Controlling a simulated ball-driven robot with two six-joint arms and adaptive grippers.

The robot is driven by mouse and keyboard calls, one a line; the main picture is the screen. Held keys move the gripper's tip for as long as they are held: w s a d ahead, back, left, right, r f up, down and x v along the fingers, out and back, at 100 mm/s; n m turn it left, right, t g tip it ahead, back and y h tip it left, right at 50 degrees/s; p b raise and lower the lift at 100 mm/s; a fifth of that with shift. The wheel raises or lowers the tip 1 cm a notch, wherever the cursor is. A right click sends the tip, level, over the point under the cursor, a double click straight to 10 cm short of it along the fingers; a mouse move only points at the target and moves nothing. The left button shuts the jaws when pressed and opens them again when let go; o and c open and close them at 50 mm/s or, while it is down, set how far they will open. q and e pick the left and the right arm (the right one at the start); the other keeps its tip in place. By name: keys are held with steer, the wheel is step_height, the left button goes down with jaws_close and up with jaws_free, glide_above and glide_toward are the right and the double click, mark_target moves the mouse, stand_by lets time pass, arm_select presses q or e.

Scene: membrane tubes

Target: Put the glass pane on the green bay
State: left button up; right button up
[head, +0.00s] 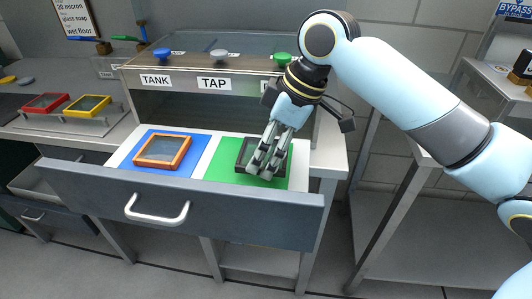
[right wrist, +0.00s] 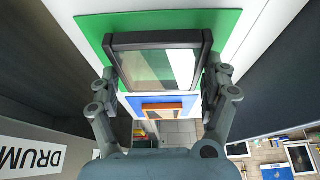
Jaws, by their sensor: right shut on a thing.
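The glass pane (head: 245,152) has a black frame and lies level over the green bay (head: 220,174), at the right of the open drawer. My right gripper (head: 262,170) comes down on it and is shut on its frame. In the right wrist view the pane (right wrist: 158,64) sits between the two fingers of the gripper (right wrist: 160,88), with the green bay (right wrist: 92,28) around it. Whether the pane touches the bay or hovers just above it, I cannot tell. My left gripper is not in view.
An orange-framed pane (head: 163,150) lies on the blue bay (head: 140,168) to the left. The drawer front (head: 240,214) with its handle (head: 157,208) stands out toward me. Red (head: 45,103) and yellow (head: 88,105) framed panes sit on a far-left stand. The TAP panel (head: 213,84) stands behind.

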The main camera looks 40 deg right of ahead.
steer(key=shift+f, duration=0.7)
steer(key=o, duration=1.2)
steer(key=shift+s+r, duration=0.1)
steer(key=shift+r, duration=0.1)
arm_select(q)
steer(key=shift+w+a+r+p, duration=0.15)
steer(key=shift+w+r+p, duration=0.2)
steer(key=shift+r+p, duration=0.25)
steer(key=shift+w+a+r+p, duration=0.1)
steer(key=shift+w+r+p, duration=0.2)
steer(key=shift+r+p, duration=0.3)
arm_select(e)
steer(key=v, duration=1.1)
steer(key=shift+r, duration=0.25)
steer(key=shift+s+d, duration=0.1)
